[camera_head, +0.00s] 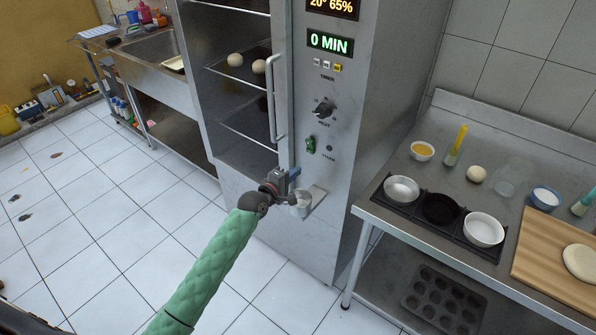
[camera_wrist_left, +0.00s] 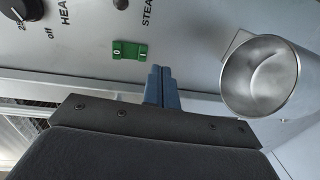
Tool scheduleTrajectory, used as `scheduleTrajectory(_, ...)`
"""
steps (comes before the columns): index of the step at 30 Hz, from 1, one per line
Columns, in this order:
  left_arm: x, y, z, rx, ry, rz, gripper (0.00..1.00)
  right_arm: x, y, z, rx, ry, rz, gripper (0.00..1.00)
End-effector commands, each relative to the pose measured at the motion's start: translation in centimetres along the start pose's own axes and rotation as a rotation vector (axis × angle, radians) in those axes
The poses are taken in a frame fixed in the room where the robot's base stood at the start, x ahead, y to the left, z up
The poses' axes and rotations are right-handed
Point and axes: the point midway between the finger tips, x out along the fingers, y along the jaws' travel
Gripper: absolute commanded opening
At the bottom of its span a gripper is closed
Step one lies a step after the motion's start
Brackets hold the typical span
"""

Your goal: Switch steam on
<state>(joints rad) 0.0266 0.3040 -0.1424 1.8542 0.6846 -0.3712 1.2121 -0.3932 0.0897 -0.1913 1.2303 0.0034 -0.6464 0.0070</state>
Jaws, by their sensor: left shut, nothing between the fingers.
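The steam switch is a green rocker (camera_head: 311,145) on the steel cabinet's control panel, left of the STEAM label. In the left wrist view the rocker (camera_wrist_left: 129,51) shows marks 0 and I; I cannot tell which side is pressed. A small round lamp (camera_head: 329,148) beside it looks dark. My left gripper (camera_head: 294,172) is in front of the panel, a little below the switch. Its blue fingers (camera_wrist_left: 160,72) are together and empty, and appear just below and right of the rocker, apart from it. My right gripper is not in view.
A metal cup (camera_head: 301,206) sits on a bracket just below my left gripper; it is large in the wrist view (camera_wrist_left: 262,80). The heat knob (camera_head: 323,109) is above the switch. The door handle (camera_head: 276,95) is left. A steel worktable (camera_head: 410,171) stands right.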

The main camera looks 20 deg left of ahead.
Motion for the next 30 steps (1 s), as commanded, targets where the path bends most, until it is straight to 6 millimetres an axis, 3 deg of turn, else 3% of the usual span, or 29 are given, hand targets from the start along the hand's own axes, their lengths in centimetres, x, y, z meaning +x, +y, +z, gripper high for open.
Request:
scheduleTrajectory(13,-5.7,-1.7,0.0,0.000,0.000,-0.001,0.00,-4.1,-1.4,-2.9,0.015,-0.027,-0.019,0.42)
scheduleTrajectory(30,-6.6,-1.7,0.0,0.000,0.000,-0.001,0.00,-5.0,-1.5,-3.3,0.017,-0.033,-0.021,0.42)
